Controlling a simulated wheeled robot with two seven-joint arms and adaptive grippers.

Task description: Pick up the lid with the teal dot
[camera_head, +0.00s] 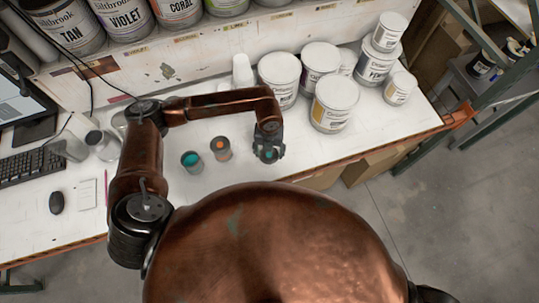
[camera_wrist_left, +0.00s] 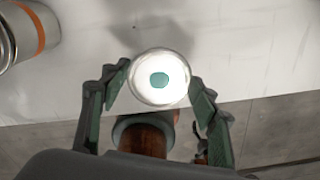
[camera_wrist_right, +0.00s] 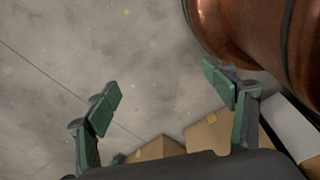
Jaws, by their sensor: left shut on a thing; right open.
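The lid with the teal dot (camera_wrist_left: 160,78) is a round white disc with a teal spot in its middle. It sits between the fingers of my left gripper (camera_wrist_left: 149,86), which is shut on its edges. In the head view my left gripper (camera_head: 268,153) is over the front part of the white bench, right of two small open cans. The lid is mostly hidden there, with a bit of teal showing. My right gripper (camera_wrist_right: 162,90) is open and empty, above the concrete floor.
An open can of teal colorant (camera_head: 192,160) and one of orange colorant (camera_head: 221,147) stand on the bench (camera_head: 205,195). Several white-lidded tubs, such as a yellow-labelled one (camera_head: 334,105), crowd the right side. Cardboard boxes (camera_wrist_right: 214,137) are below my right gripper.

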